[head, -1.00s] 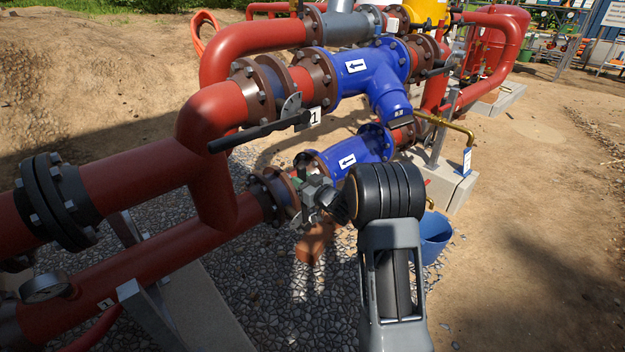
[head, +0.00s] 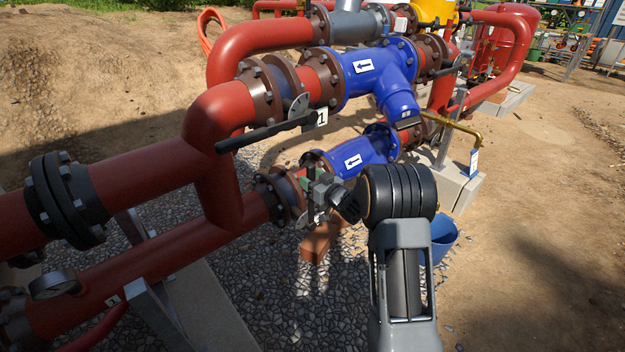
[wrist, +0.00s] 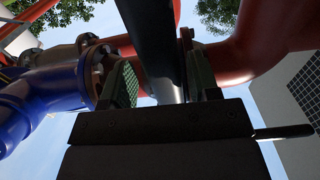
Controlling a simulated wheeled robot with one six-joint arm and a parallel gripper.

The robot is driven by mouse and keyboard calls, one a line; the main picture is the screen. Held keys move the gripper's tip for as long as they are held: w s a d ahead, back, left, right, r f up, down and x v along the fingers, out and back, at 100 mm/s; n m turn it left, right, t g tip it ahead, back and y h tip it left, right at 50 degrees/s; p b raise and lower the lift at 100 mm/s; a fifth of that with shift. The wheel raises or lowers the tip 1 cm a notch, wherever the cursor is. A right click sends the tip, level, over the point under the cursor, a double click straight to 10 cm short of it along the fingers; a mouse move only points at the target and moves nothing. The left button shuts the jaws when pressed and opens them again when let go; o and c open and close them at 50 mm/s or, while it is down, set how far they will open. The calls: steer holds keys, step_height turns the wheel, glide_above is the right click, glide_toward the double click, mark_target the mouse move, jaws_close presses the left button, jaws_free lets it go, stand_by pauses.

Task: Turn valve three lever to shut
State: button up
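My gripper (head: 318,195) is at the valve on the lower red pipe, in front of the flange left of the lower blue fitting. In the wrist view, a dark lever (wrist: 150,40) runs between the two green-padded fingers of my gripper (wrist: 160,88). The fingers stand apart on either side of it, with a light gap showing beside the left pad. I cannot tell whether the right pad touches it. No number is readable on this lower valve, and my wrist and gripper hide much of it.
The upper pipe carries a black lever (head: 265,131) with a tag marked 1 (head: 321,118). A blue bucket (head: 438,238) stands behind my arm at the right. A brass pipe (head: 450,127) juts out above a concrete block. Gravel and open dirt lie in front and right.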

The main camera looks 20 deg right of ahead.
steer(key=shift+a, duration=0.1)
steer(key=p+v, duration=0.2)
steer(key=v, duration=1.2)
steer(key=shift+w+r, duration=0.1)
steer(key=shift+r, duration=0.1)
